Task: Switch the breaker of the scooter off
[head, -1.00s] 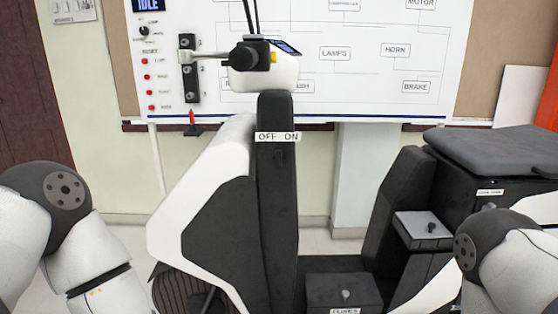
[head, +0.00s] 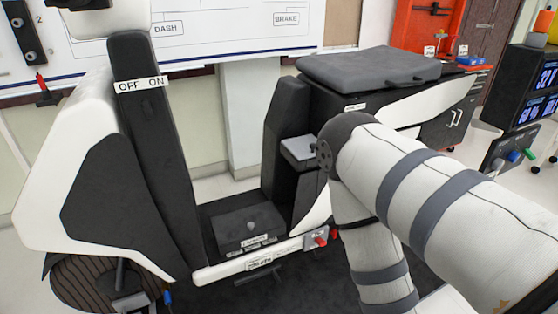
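The scooter's white and black front body (head: 95,170) stands at left in the head view, with an "OFF ON" label (head: 140,85) across its column. A black box with a round knob (head: 245,225) sits on the floorboard. A grey-topped box (head: 298,150) with a small knob is by the seat post, partly beside my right arm. A small red part on a plate (head: 320,237) is at the lower side edge. I cannot tell which part is the breaker or its position. My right arm covers the rear of the scooter. Neither gripper is in view.
The black seat (head: 368,66) is at the upper middle. A wiring board (head: 220,35) is behind. A red panel (head: 425,30) and a cart with a dark display (head: 535,95) stand at the right. Floor shows between the scooter's front and seat post.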

